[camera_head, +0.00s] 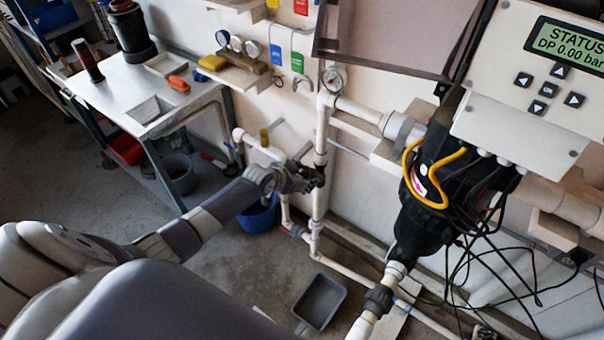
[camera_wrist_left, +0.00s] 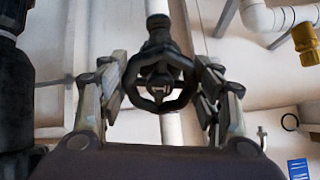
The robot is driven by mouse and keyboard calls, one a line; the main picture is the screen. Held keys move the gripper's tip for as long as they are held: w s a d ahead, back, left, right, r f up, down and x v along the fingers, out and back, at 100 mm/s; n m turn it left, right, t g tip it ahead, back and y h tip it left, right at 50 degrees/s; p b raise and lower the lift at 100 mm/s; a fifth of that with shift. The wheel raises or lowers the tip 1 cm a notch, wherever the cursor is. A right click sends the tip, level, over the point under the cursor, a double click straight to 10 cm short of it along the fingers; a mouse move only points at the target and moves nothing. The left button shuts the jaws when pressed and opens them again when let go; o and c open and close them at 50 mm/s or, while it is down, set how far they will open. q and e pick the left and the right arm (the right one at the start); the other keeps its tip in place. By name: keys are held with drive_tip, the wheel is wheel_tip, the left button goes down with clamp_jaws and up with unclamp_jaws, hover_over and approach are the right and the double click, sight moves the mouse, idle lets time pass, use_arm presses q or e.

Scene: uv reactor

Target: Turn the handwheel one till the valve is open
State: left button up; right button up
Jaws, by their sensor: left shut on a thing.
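The handwheel (camera_wrist_left: 158,106) is a dark ring with a hub and spokes, on a valve on the white vertical pipe (camera_wrist_left: 158,8). My left gripper (camera_head: 302,178) has reached this pipe in the head view, and the wheel is mostly hidden behind it there. In the left wrist view my left gripper (camera_wrist_left: 160,92) has one finger on each side of the wheel and is shut on its rim. The valve's inside is hidden. My right gripper is not in view.
A control box display (camera_head: 568,45) reads "STATUS DP 0.00 bar". A black reactor housing (camera_head: 430,205) with loose cables stands right of the pipe. A pressure gauge (camera_head: 333,79) sits above. A workbench (camera_head: 190,98) is at left, a grey dustpan (camera_head: 320,302) on the floor.

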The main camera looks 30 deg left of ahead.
use_arm(q)
drive_tip(key=shift+n+p, duration=0.4)
drive_tip(key=shift+n, duration=0.8)
drive_tip(key=o, duration=1.1)
drive_tip(key=shift+a, duration=0.1)
drive_tip(key=v, duration=1.2)
drive_tip(key=shift+s, duration=0.15)
drive_tip(key=shift+f, duration=0.1)
